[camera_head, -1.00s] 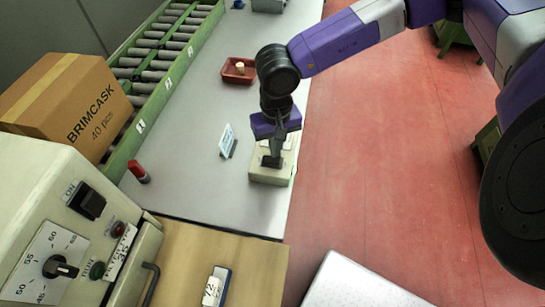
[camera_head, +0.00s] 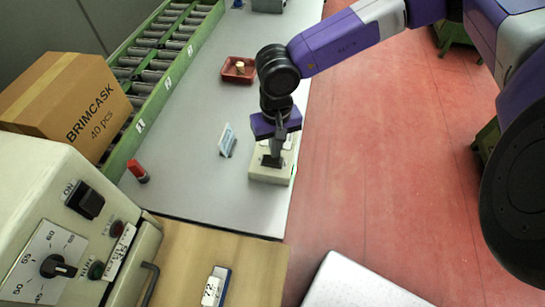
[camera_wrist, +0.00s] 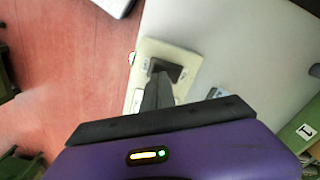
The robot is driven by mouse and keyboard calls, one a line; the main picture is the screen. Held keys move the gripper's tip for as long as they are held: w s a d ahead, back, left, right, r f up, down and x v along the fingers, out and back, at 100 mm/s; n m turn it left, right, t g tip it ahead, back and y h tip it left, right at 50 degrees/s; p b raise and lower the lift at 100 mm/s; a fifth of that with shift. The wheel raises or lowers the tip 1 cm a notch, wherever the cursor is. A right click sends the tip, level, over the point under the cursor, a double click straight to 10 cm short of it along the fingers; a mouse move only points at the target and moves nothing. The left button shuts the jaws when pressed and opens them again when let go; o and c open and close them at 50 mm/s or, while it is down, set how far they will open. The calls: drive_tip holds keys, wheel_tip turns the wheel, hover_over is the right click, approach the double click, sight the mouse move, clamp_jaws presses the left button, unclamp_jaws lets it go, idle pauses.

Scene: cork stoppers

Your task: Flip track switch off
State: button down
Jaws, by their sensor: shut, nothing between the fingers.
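The track switch is a cream box (camera_head: 266,176) with a dark rocker (camera_head: 271,161) on top, on the grey table near its right edge. My gripper (camera_head: 274,154) is shut and empty, pointing down with its fingertips at the rocker. In the wrist view the shut fingers (camera_wrist: 157,88) reach the dark rocker (camera_wrist: 166,68) on the cream box (camera_wrist: 185,58). The fingers hide part of the rocker, and I cannot tell which way it is tipped. Small white labels show on the box top.
A small sign (camera_head: 227,140) stands just left of the box. A red tray (camera_head: 239,69) with a cork stopper lies further back, and a red marker-like cylinder (camera_head: 138,171) at left. A cream machine with a dial (camera_head: 58,266) fills the lower left. A roller conveyor (camera_head: 160,55) runs along the left.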

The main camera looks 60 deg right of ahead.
drive_tip(key=shift+f+b, duration=1.1)
idle(0.6)
drive_tip(key=shift+r, duration=0.15)
drive_tip(key=shift+r+p, duration=1.85)
drive_tip(key=shift+r, duration=1.55)
